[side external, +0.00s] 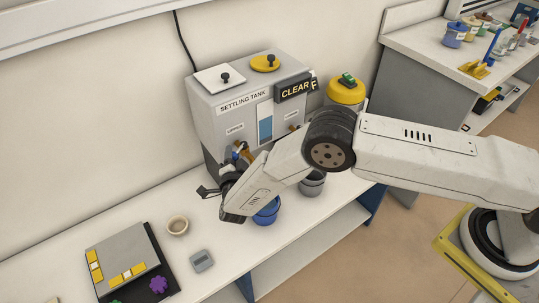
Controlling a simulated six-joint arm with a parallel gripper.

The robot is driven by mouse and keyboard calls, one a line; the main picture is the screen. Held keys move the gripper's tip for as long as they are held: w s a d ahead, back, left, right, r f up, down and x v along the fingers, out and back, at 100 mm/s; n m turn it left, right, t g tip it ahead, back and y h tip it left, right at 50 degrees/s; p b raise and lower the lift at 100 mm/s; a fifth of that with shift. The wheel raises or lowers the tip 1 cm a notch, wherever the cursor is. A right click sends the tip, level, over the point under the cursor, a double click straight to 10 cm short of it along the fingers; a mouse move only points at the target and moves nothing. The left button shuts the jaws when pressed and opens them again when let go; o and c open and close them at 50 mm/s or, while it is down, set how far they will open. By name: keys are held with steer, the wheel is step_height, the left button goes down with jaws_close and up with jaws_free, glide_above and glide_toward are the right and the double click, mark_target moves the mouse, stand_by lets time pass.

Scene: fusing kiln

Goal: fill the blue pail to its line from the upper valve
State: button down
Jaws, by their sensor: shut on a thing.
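The grey settling tank (205,112) stands against the wall, with a sight window (265,124) showing blue. The upper valve (240,152) is on its front, under a small label that seems to read "UPPER". My gripper (232,172) reaches up to this valve and is shut on what appears to be its handle; the fingertips are small and partly hidden by my wrist. The blue pail (268,213) stands on the bench below the tank, partly covered by my gripper's body. Its inside, its line and any stream from the valve cannot be made out.
A grey pail (313,184) stands right of the blue one, under my arm. A yellow container (346,91) is right of the tank. A beige cup (177,225), a small grey device (201,260) and a grey board (122,265) with yellow pieces lie left on the bench.

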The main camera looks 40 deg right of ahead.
steer(key=shift+w+h, duration=0.1)
steer(key=shift+h, duration=0.2)
steer(key=shift+w+a+m+g+h, duration=0.15)
steer(key=shift+w+m+g+h, duration=0.1)
steer(key=shift+m+g+h, duration=0.35)
steer(key=shift+w+a+m+g+h, duration=0.1)
steer(key=shift+w+m+g+h, duration=0.1)
steer(key=shift+m+g+h, duration=0.35)
steer(key=shift+w+m+g+h, duration=0.35)
steer(key=shift+m+g+h, duration=0.5)
steer(key=shift+h, duration=0.1)
steer(key=shift+c, duration=1.7)
jaws_free()
steer(key=shift+s+a, duration=0.1)
steer(key=shift+a, duration=0.05)
steer(key=v, duration=0.7)
steer(key=shift+a, duration=0.2)
steer(key=shift+s, duration=0.15)
